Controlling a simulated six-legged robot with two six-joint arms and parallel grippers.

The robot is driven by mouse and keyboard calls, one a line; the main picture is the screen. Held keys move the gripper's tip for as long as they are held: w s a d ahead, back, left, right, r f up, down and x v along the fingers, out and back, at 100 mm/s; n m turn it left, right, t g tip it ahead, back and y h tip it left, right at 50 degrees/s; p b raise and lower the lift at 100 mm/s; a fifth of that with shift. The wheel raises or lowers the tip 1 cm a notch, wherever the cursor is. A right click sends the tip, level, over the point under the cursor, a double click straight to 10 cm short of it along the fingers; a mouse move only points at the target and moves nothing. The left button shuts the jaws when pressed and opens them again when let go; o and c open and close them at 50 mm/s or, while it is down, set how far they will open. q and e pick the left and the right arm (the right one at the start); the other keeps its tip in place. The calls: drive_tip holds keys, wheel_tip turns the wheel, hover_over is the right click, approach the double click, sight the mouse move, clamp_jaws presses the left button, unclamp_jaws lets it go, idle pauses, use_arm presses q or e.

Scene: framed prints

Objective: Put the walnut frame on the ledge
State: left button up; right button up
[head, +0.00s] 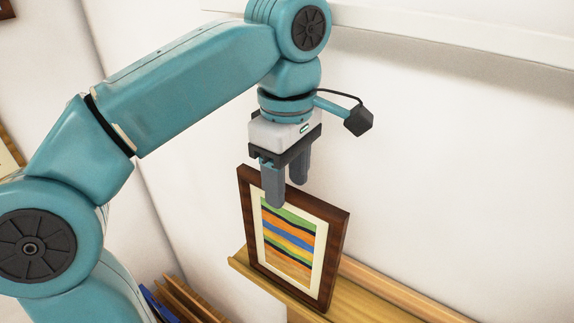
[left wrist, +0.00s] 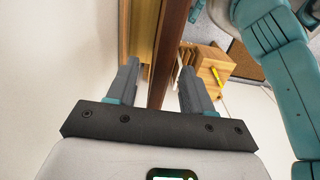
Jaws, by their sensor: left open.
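The walnut frame (head: 331,240), dark brown with a cream mat and a striped colourful print, stands upright on the light wooden ledge (head: 355,300), near the ledge's left end. My left gripper (head: 287,193) is above it and open, with one finger in front of the frame's top edge and the other behind. In the left wrist view the frame (left wrist: 170,50) shows edge-on as a dark strip between the two spread fingers (left wrist: 159,67), with the ledge (left wrist: 143,35) to its left. The frame's lower back is hidden. My right gripper is not in view.
A white wall stands behind the ledge, with a white rail (head: 450,42) higher up. A wooden holder with slats (head: 188,300) and a blue item is at the lower left. Wooden blocks or boxes (left wrist: 208,62) show in the left wrist view. The ledge right of the frame is bare.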

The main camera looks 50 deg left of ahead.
use_arm(q)
drive_tip(key=r, duration=0.3)
drive_tip(key=shift+s+d+r, duration=0.15)
drive_tip(key=shift+s, duration=0.1)
drive_tip(key=shift+w+r, duration=0.1)
drive_tip(key=shift+w, duration=0.1)
drive_tip(key=shift+s, duration=0.2)
drive_tip(key=shift+w, duration=0.15)
